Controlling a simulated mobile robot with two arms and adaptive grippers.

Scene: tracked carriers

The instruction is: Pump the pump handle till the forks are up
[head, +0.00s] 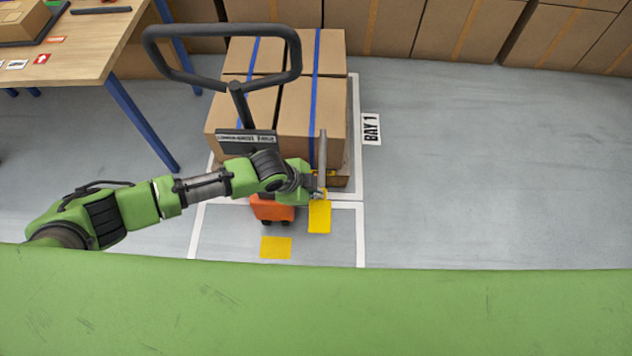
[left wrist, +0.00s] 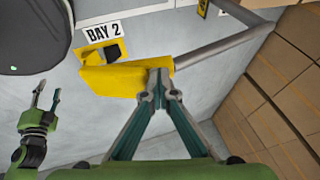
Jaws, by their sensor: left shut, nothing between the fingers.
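A pallet truck with an orange body (head: 272,209) and a black loop handle (head: 165,73) stands under a load of brown boxes (head: 313,132). Its forks are hidden beneath the load, so I cannot tell their height. What looks like the pump handle is a grey bar with a yellow plate (head: 320,217); the plate also shows in the left wrist view (left wrist: 125,79). My left gripper (head: 318,191) is shut and empty at the plate's edge; its fingertips (left wrist: 158,78) overlap it, contact unclear. My right gripper (left wrist: 46,100) shows only in the left wrist view, fingers apart, empty.
A yellow floor patch (head: 276,248) lies in front. A table (head: 85,45) stands at the left. Boxes (head: 470,31) line the back. The floor at the right is clear.

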